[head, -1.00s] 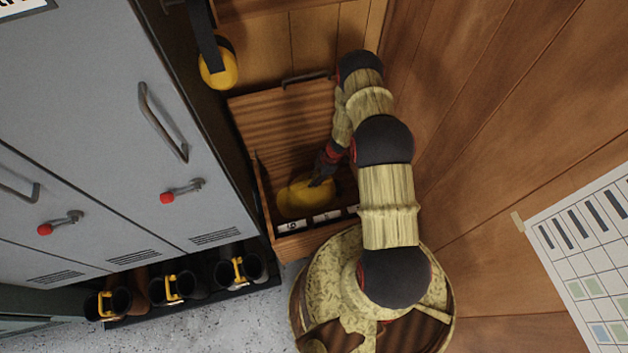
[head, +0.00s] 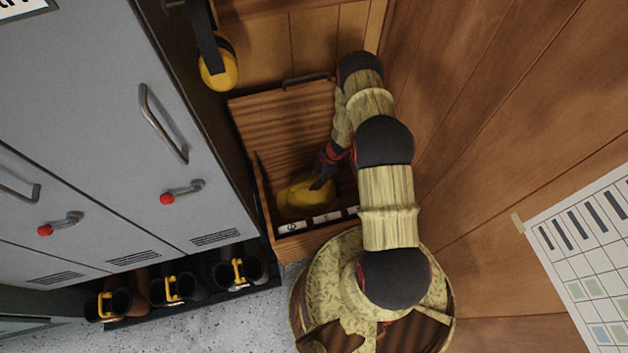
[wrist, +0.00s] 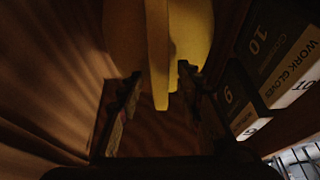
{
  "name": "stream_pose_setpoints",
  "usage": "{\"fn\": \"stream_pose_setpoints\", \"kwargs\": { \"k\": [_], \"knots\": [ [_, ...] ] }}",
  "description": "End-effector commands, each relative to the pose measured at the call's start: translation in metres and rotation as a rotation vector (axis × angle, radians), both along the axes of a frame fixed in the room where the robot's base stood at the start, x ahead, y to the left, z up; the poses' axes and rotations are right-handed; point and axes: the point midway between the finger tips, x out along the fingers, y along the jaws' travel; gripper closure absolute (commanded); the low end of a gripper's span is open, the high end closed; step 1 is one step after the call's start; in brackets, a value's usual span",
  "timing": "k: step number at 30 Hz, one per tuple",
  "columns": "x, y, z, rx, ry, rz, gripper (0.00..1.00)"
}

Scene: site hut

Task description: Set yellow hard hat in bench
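The yellow hard hat (head: 300,198) is down inside the open wooden bench (head: 300,246), near its front wall. The bench lid (head: 278,122) is raised at the back. My gripper (head: 321,182) reaches into the bench from the right and is at the hat. In the wrist view the hat (wrist: 125,35) fills the top centre, with a narrow yellow strip hanging between the fingers of my gripper (wrist: 160,85). The fingers stand apart, with dark gaps on both sides of the strip. The hat's underside is hidden.
Glove boxes (wrist: 242,100) stand along the right of the wrist view, close to my finger. Grey lockers (head: 110,110) stand left of the bench. Yellow ear defenders (head: 219,65) hang above it. A wooden wall (head: 500,120) is close on the right. Boots (head: 172,288) stand under the lockers.

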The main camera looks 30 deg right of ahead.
Motion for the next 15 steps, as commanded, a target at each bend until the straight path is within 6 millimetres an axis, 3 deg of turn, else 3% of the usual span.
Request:
{"fn": "stream_pose_setpoints", "kwargs": {
  "k": [15],
  "knots": [
    [-0.005,-0.035,0.089,-0.001,-0.003,-0.001,0.65]
  ]
}}
